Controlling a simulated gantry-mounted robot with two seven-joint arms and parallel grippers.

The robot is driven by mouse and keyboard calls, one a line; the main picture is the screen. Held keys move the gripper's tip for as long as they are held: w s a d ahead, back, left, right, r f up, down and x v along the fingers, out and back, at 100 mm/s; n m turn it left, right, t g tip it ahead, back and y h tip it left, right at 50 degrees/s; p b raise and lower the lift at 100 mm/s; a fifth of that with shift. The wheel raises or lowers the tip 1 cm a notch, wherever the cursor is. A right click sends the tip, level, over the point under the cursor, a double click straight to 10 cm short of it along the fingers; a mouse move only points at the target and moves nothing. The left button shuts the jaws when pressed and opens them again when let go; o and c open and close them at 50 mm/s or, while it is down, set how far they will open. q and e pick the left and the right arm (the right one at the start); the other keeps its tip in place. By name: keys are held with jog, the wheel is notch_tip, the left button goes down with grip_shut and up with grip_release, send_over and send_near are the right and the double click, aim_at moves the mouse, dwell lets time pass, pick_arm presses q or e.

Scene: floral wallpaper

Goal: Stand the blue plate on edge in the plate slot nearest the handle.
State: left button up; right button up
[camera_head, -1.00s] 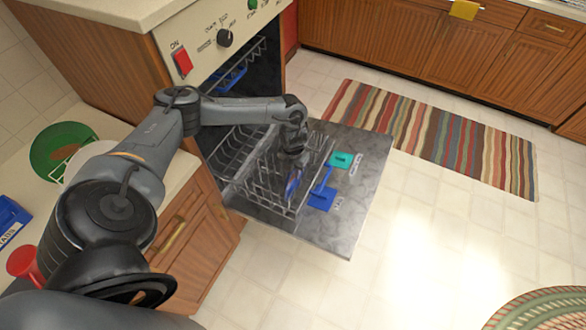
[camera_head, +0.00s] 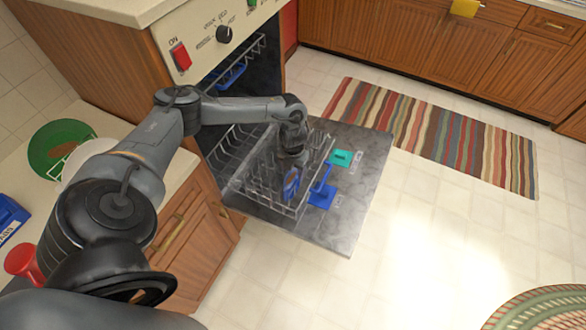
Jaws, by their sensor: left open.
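The blue plate (camera_head: 291,185) is in the pulled-out dish rack (camera_head: 262,200), seen nearly edge-on as a narrow upright blue shape. It is partly hidden by wires and by my gripper. My left gripper (camera_head: 293,168) is open, pointing down right at the plate's upper edge; I cannot tell whether its fingers touch it. Blue handle-like parts (camera_head: 321,195) show at the rack's right side, close to the plate. The exact slot cannot be made out at this size. My right gripper is not in view.
The dishwasher door (camera_head: 350,215) lies open under the rack, with a teal piece (camera_head: 342,157) on it. A green plate (camera_head: 58,145), white dish (camera_head: 85,165) and red cup (camera_head: 24,262) are on the left counter.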

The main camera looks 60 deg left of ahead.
pick_arm(q)
notch_tip(320, 180, up, 11)
jog(key=p, duration=0.9)
jog(key=shift+p, duration=0.4)
jog(key=shift+f, duration=0.15)
